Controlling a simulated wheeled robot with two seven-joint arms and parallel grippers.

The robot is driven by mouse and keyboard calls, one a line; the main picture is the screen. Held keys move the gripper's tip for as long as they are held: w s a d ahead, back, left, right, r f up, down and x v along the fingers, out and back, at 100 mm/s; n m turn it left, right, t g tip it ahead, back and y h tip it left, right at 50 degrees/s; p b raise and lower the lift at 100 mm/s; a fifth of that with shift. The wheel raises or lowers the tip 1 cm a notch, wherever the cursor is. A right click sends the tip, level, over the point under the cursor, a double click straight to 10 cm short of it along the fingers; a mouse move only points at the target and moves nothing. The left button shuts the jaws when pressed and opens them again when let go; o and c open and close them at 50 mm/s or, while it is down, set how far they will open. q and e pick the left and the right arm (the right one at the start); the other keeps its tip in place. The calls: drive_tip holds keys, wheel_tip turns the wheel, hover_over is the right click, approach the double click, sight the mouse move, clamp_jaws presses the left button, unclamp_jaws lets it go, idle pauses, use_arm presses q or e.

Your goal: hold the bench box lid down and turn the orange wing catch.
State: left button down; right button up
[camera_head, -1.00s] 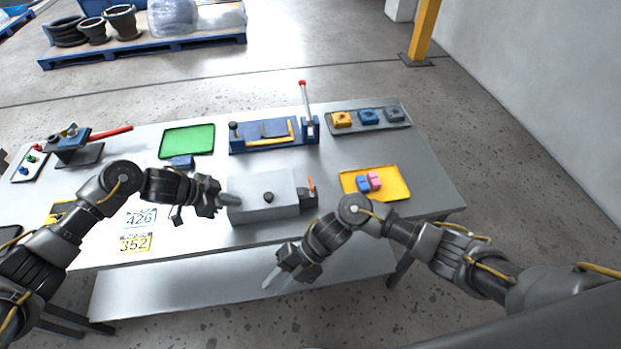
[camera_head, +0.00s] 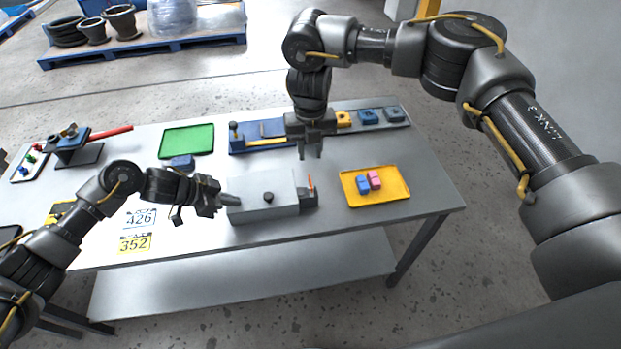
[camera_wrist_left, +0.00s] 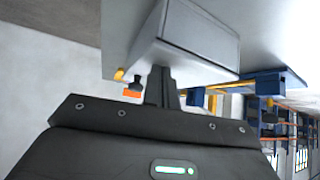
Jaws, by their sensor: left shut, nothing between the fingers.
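My right gripper (camera_head: 311,152) points down, open and empty, above the catch.
A yellow tray (camera_head: 399,192) with blue and pink blocks lies right of the box. A blue fixture (camera_head: 238,143) stands behind it, partly hidden by my right gripper. A green tray (camera_head: 187,139) lies back left. Number plates (camera_head: 135,243) lie front left.

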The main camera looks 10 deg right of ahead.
sight(311, 187)
wheel_tip(311, 187, down, 12)
drive_tip(key=shift+w+d+r, duration=0.1)
drive_tip(key=shift+r, duration=0.05)
idle(0.6)
clamp_jaws()
